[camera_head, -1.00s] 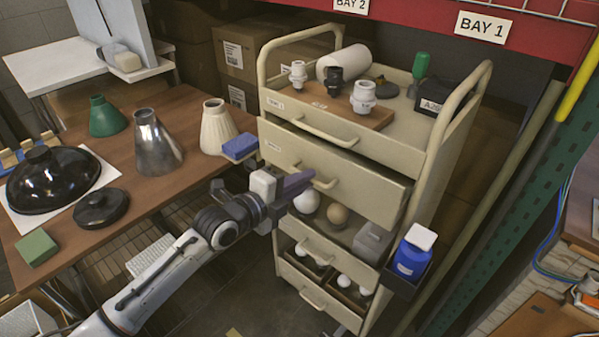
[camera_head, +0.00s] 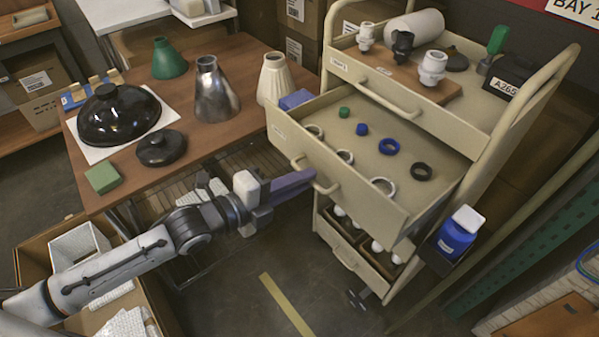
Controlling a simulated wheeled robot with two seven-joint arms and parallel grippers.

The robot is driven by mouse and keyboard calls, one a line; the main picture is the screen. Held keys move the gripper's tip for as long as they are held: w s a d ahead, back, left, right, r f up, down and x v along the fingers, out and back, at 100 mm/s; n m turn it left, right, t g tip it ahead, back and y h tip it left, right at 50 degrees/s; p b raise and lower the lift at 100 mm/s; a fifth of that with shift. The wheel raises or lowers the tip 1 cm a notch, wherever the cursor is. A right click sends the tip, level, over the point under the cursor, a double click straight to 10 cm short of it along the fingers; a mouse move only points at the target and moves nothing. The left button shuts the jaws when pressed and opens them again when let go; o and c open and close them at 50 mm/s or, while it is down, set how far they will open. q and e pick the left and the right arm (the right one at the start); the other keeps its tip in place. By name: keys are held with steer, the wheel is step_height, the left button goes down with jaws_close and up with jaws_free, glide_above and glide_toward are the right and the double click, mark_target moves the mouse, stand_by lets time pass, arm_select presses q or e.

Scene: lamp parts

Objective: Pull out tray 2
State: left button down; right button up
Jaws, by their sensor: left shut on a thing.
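Tray 2 (camera_head: 345,190) is a cream drawer, the second one down in a cream metal cart. It stands well out from the cart, and its inside shows. Several rings and small caps lie in it: white, blue, black and green. My left gripper (camera_head: 308,181) comes from the left, with its purple fingers shut on the tray's front handle (camera_head: 325,187). The fingers partly hide the handle. My right gripper is not in view.
The cart's top (camera_head: 465,110) carries white and black sockets on a wooden board and a white roll. A wooden table (camera_head: 190,135) with lamp shades stands close on the left. Open boxes (camera_head: 75,250) sit below it. A blue bottle (camera_head: 458,232) hangs at the cart's right.

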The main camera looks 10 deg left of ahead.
arm_select(q)
steer(key=c, duration=1.9)
jaws_free()
steer(key=shift+o, duration=0.2)
steer(key=shift+s+a, duration=0.1)
steer(key=v, duration=1)
steer(key=shift+a, duration=0.1)
steer(key=s+f+n+g+y, duration=0.2)
steer(key=s+f+n, duration=0.5)
steer(key=f+n, duration=0.4)
steer(key=s+f+n+g+y, duration=0.1)
steer(key=s+f+n+y, duration=0.4)
steer(key=f+n, duration=0.7)
step_height(320, 180, down, 2)
steer(key=shift+s+a+f+n+g, duration=0.1)
steer(key=shift+s+a+n+g, duration=0.2)
steer(key=shift+s, duration=0.85)
